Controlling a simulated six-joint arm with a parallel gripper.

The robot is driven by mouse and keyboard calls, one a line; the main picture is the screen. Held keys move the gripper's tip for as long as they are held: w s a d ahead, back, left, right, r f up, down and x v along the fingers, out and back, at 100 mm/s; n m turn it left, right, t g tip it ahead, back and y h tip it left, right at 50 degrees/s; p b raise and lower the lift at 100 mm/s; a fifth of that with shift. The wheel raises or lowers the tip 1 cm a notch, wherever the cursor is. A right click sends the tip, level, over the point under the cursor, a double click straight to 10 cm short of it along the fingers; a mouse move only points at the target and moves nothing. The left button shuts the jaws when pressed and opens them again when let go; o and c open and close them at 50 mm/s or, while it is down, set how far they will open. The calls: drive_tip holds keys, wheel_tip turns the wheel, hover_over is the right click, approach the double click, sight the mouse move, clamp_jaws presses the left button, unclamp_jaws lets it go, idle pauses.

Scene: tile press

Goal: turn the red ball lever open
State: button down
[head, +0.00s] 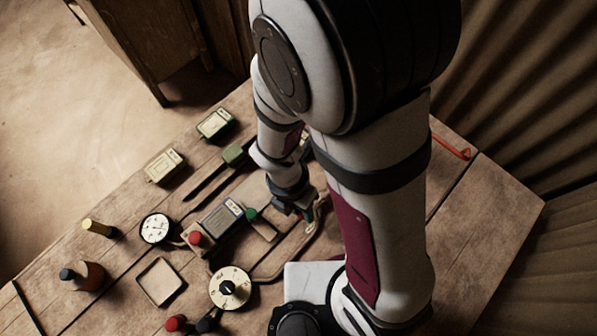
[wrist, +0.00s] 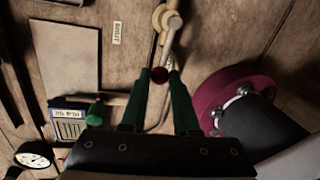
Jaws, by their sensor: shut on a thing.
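The red ball lever shows in the wrist view, with its dark red ball (wrist: 158,75) between the green fingertips of my gripper (wrist: 159,76). Its pale arm runs up from the ball to a round valve body (wrist: 165,18) on a pipe. My gripper is shut on the ball. In the head view my gripper (head: 302,208) is low over the table beside the bent pipe (head: 300,245). The ball cannot be made out there, as the gripper and my arm cover part of that spot.
A blue meter (head: 222,217) with a green knob (head: 251,214) stands left of my gripper. A red item (head: 450,145) lies at the table's far right.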

drive_tip(key=shift+s+d+n, duration=0.2)
drive_tip(key=shift+n, duration=0.2)
drive_tip(key=c, duration=0.7)
unclamp_jaws()
drive_tip(key=a+r, duration=0.1)
drive_tip(key=r, duration=0.4)
drive_tip(key=w+r, duration=0.1)
drive_tip(key=r, duration=0.4)
drive_tip(key=a+r, duration=0.1)
drive_tip(key=r, duration=0.4)
drive_tip(key=shift+w+a+r, duration=0.25)
drive_tip(key=shift+w+a, duration=0.05)
drive_tip(key=shift+w, duration=0.05)
